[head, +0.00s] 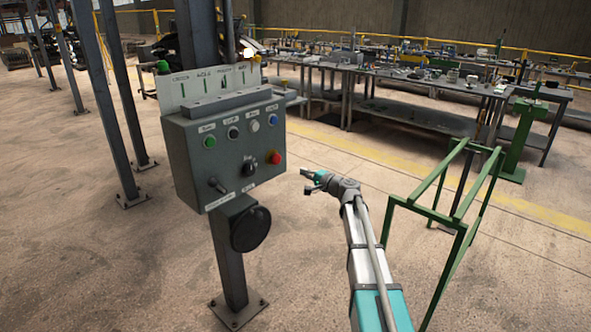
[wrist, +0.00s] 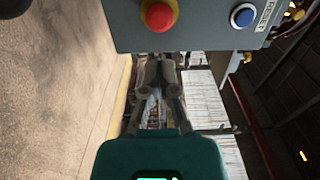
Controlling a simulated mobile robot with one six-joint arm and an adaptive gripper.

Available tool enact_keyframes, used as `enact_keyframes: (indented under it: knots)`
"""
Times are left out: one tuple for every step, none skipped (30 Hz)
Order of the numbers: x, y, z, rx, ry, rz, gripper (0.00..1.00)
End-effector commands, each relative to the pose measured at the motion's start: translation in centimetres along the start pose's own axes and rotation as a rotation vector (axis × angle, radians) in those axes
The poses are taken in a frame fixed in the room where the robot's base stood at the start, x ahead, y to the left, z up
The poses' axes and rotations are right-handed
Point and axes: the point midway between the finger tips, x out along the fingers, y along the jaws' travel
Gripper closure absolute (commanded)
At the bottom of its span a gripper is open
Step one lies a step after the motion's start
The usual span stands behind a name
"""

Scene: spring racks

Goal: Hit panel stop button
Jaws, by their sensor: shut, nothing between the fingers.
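The control panel (head: 228,150) is a grey-green box on a post, left of centre in the head view. Its red stop button (head: 276,158) sits at the lower right of the panel face. The red button shows in the wrist view as a red cap on a yellow base (wrist: 160,15) at the top. My gripper (head: 305,173) is shut and empty, to the right of the panel and apart from the button. In the wrist view my gripper (wrist: 158,75) points toward the panel's edge, below the red button in the picture.
The panel also carries a blue button (head: 273,119), a green button (head: 209,142), a black knob and a lever. A green frame (head: 440,205) stands to the right. Workbenches (head: 420,85) are behind. The floor between panel and frame is open.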

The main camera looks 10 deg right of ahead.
Motion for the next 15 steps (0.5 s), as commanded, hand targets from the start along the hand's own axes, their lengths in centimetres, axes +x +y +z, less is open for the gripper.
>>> enact_keyframes:
  knots:
    - [-0.7, 0.0, 0.1, 0.0, 0.001, 0.0, 1.0]
    - [-0.9, 0.0, 0.1, 0.0, 0.0, 0.0, 1.0]
    - [-1.2, 0.0, 0.1, 0.0, 0.0, 0.0, 1.0]
    - [-1.4, 0.0, 0.1, 0.0, 0.0, 0.0, 1.0]
    - [-1.5, 0.0, 0.1, 0.0, 0.0, 0.0, 1.0]
    - [-1.6, 0.0, 0.1, 0.0, -0.001, 0.0, 1.0]
    - [-1.6, 0.0, 0.1, 0.0, -0.001, 0.0, 1.0]
    - [-1.7, 0.0, 0.1, 0.0, -0.002, 0.0, 1.0]
    - [-1.7, 0.0, 0.1, 0.0, -0.002, 0.0, 1.0]
    - [-1.8, 0.0, 0.1, 0.0, -0.002, 0.0, 1.0]
    - [-1.8, 0.0, 0.1, 0.0, -0.002, 0.0, 1.0]
    - [-1.8, 0.0, 0.1, 0.0, -0.002, 0.0, 1.0]
    - [-1.8, 0.0, 0.1, 0.0, -0.002, 0.0, 1.0]
    - [-1.7, 0.0, 0.1, 0.0, -0.002, 0.0, 1.0]
    - [-1.7, 0.0, 0.1, 0.0, -0.002, 0.0, 1.0]
